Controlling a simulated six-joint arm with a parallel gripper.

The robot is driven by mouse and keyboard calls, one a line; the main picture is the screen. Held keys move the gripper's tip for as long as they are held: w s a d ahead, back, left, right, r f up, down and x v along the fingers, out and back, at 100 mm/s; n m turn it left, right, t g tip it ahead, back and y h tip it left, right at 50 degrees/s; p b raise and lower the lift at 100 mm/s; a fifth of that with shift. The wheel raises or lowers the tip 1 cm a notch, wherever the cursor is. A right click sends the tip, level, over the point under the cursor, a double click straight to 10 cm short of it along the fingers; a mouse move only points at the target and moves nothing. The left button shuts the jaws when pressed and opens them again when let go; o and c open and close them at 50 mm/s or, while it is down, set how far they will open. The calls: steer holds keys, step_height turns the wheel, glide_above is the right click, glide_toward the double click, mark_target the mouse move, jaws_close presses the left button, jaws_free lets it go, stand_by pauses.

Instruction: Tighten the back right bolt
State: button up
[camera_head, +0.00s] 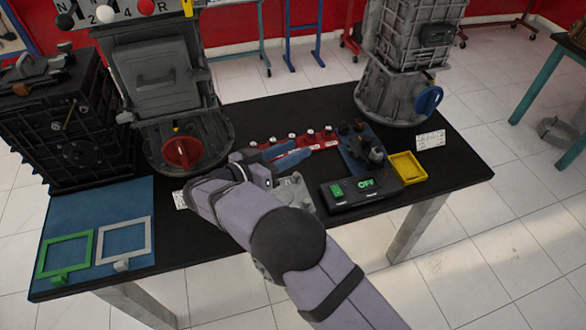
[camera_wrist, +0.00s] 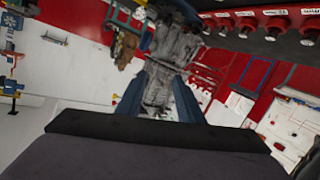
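My gripper (camera_head: 300,152) has blue fingers and points right, just in front of the red rack (camera_head: 326,141). In the wrist view a gap shows between the fingers of my gripper (camera_wrist: 163,75), with nothing held in it. The rack carries several red pieces with pale tops, and a row of red cylinders (camera_wrist: 275,22) shows at the top of the wrist view. A grey metal part (camera_head: 294,190) lies beside my wrist, partly hidden by my arm. I cannot tell which piece is the back right bolt.
A black control box (camera_head: 361,190) with a green "OFF" display, a yellow tray (camera_head: 406,167) and a blue plate with dark parts (camera_head: 362,148) stand to the right. Tall engine units (camera_head: 165,85) (camera_head: 405,60) stand at the back. Green and grey frames (camera_head: 66,254) lie on a blue mat.

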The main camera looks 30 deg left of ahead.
mark_target(295, 176)
steer(key=f+n+y, duration=0.1)
steer(key=f, duration=0.2)
steer(key=s+d+f+n+y, duration=0.1)
steer(key=f+n+y, duration=0.1)
steer(key=f, duration=0.1)
steer(key=f+n+y, duration=0.1)
steer(key=f, duration=0.2)
steer(key=shift+s+d+f+n+y, duration=0.25)
steer(key=shift+s+n+y, duration=0.05)
steer(key=shift+s+y, duration=0.1)
steer(key=a+f+y, duration=0.1)
steer(key=s+a+f+m+g+y, duration=0.1)
steer(key=f, duration=0.1)
steer(key=shift+s+a+f, duration=0.1)
steer(key=shift+s+f, duration=0.05)
steer(key=shift+s+a+f+m, duration=0.1)
steer(key=shift+f+m, duration=0.05)
steer(key=shift+m, duration=0.45)
steer(key=shift+p+x, duration=0.85)
steer(key=shift+x, duration=2.85)
steer(key=shift+c, duration=0.4)
jaws_close()
